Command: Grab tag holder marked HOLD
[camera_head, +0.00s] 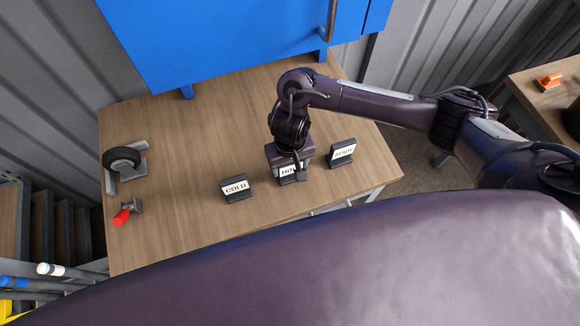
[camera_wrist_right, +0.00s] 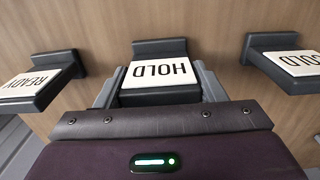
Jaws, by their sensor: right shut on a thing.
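The tag holder marked HOLD (camera_head: 288,172) stands on the wooden table, between two similar holders. It is a dark holder with a white label, partly hidden by my gripper in the head view. In the right wrist view the HOLD holder (camera_wrist_right: 160,75) is in the middle, upside down to the camera. My right gripper (camera_head: 289,173) comes down from above onto it. In the right wrist view its grey fingers are on both sides of the holder, shut on it. My left gripper is not in view.
The COLD holder (camera_head: 236,188) stands to the left and the READY holder (camera_head: 342,153) to the right, both close by. A caster wheel (camera_head: 122,160) and a red-handled clamp (camera_head: 123,216) lie at the table's left. A blue cabinet (camera_head: 230,40) stands behind.

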